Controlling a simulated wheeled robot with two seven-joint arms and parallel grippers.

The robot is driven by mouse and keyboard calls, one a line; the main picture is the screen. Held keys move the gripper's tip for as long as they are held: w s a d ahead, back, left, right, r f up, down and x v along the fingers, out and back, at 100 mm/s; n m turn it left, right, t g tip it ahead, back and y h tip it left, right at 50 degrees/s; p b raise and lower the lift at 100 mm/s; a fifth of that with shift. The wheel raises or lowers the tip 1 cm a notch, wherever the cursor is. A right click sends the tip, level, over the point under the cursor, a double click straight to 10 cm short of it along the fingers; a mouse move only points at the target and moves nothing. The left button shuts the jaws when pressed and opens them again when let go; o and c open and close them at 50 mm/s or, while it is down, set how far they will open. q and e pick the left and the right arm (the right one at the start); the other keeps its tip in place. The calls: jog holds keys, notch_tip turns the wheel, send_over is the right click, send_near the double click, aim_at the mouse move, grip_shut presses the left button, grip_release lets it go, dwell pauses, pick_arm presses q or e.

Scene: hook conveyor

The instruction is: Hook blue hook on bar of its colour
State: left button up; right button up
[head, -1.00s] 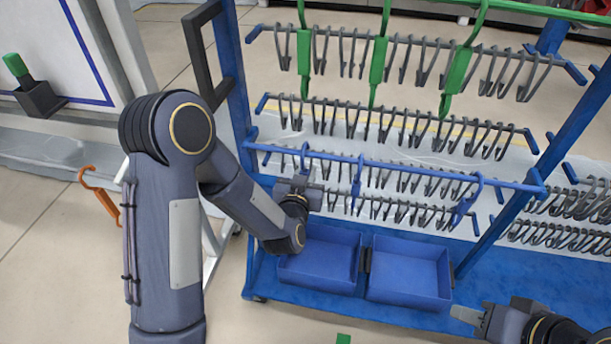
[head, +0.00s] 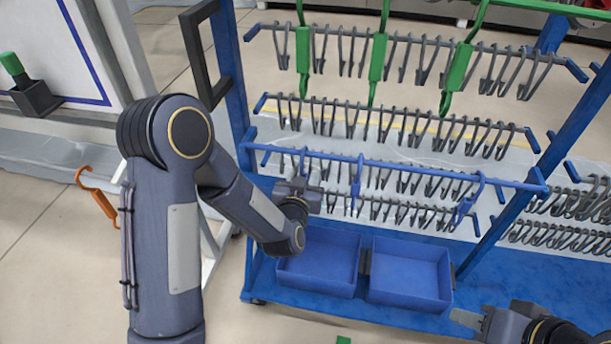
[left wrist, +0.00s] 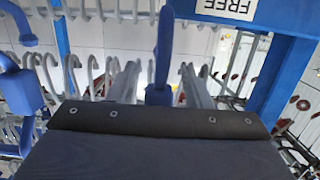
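The blue bar (head: 410,170) runs across the front of the rack. Blue hooks hang along it: a left one (head: 304,160), a middle one (head: 356,178) and a right one (head: 466,203). My left gripper (head: 300,187) is at the left blue hook, just below the bar. In the left wrist view, a blue hook (left wrist: 160,60) stands between the two grey fingers, with gaps seeming to show on both sides. The hook's lower end is partly hidden by the gripper in the head view. My right gripper (head: 468,318) is at the lower right, away from the rack; its finger opening is unclear.
Green hooks (head: 378,58) hang at the top of the rack. Rows of grey hooks (head: 400,125) lie behind the blue bar. Two blue bins (head: 408,272) sit on the rack's base. An orange hook (head: 98,198) hangs at the left. A green-topped block (head: 14,66) is at the far left.

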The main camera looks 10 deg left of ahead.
pick_arm(q)
jog(key=s+a+r+n+g+h, duration=0.1)
jog(key=s+a+r+g, duration=0.2)
jog(key=s, duration=0.7)
jog(key=s+a+r+g+h, duration=0.2)
jog(key=s+r+g, duration=0.15)
jog(key=s, duration=0.75)
jog(key=s+a+r+n+g+h, duration=0.1)
jog(key=s+a+r+g, duration=0.25)
jog(key=s, duration=0.65)
notch_tip(320, 180, up, 27)
jog(key=p, duration=2.9)
jog(key=shift+s+d+r+g, duration=0.15)
jog(key=shift+s+d+g, duration=0.2)
jog(key=shift+s, duration=0.1)
